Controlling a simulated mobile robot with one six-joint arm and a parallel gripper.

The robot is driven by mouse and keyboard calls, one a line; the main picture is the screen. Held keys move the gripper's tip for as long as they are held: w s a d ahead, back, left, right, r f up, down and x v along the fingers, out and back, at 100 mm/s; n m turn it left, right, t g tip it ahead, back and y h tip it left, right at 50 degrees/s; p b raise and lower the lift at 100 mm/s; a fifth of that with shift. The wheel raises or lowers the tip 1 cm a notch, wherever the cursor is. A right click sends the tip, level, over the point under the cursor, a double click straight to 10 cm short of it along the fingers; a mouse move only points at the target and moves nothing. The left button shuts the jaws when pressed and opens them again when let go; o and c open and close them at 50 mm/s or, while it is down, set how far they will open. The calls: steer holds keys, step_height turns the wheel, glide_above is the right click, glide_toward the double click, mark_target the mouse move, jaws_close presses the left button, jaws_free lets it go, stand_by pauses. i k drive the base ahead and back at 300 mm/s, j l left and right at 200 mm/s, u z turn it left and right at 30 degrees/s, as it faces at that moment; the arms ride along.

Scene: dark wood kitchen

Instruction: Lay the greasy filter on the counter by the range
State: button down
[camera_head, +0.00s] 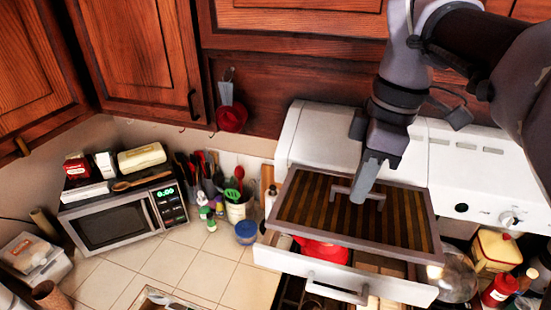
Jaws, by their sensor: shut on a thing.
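The greasy filter (300,205) is a flat rectangular panel with a grey frame and brown and yellowish stripes. It is held in the air, slightly tilted, in front of a white appliance with a knob. My gripper (362,190) comes down from above and is shut on the filter's grey handle, near its middle. The fingertips partly hide the handle. The counter (165,265) is beige tile and lies to the left of the filter, lower down. The white appliance (470,165) seems to be the range or its hood; I cannot tell which.
A microwave (120,220) with boxes on top stands at the left. A white drawer-like front (340,275) is below the filter. The counter's middle is clear. Wooden cabinets (140,60) hang above.

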mark_target(232, 278)
steer(key=k, duration=0.9)
